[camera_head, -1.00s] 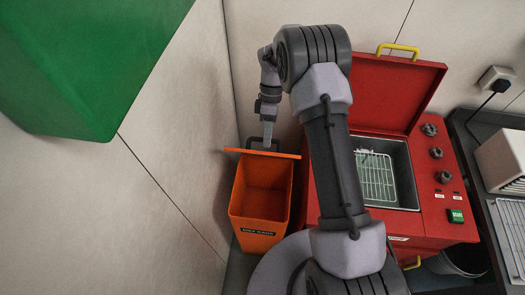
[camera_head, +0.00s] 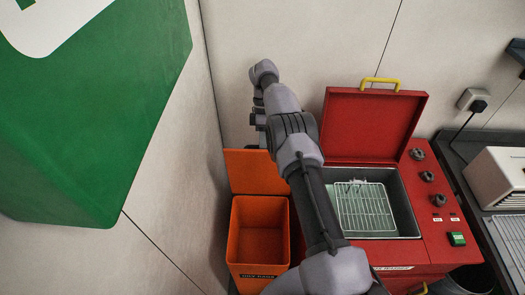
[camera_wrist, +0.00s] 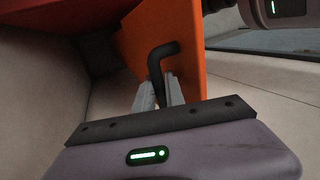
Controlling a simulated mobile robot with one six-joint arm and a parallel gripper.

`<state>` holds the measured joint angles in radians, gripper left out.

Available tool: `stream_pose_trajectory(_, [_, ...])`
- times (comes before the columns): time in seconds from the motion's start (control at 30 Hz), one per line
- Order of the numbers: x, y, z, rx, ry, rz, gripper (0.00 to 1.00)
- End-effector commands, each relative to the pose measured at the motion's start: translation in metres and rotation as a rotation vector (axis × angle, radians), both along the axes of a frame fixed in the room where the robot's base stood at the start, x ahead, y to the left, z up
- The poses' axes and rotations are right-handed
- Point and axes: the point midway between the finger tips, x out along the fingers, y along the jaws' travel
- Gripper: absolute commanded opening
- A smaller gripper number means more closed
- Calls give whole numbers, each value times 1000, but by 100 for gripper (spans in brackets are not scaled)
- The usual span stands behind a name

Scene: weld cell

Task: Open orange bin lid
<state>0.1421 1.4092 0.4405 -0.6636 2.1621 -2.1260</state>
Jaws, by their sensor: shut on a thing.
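The orange bin (camera_head: 256,212) stands in the corner left of my arm, with its mouth uncovered and its inside in view. Its orange lid (camera_head: 255,172) stands raised, close to upright, at the bin's back edge. In the wrist view the lid (camera_wrist: 190,50) rises beyond the fingers, with a dark bent handle (camera_wrist: 158,62) on it. My gripper (camera_wrist: 160,92) is shut on this handle, with one finger on each side. In the head view the fingertips and handle are hidden behind the lid and my arm.
A red parts washer (camera_head: 392,262) with its red lid (camera_head: 372,122) raised stands close to the right of the bin. A wire basket (camera_head: 365,208) sits inside it. Walls stand close on the left and behind. A large green box (camera_head: 120,130) fills the upper left.

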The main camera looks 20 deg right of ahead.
Motion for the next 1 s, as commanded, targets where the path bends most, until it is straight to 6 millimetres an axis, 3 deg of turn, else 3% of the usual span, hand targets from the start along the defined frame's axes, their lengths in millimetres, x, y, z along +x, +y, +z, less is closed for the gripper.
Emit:
stream_pose_trajectory(0.47, [2,1,1,4,0,1,0])
stream_pose_trajectory(0.5, [2,1,1,4,0,1,18])
stream_pose_trajectory(0.6, [2,1,1,3,-1,0,36])
stream_pose_trajectory(1.0, [2,0,6,1,-2,-1,36])
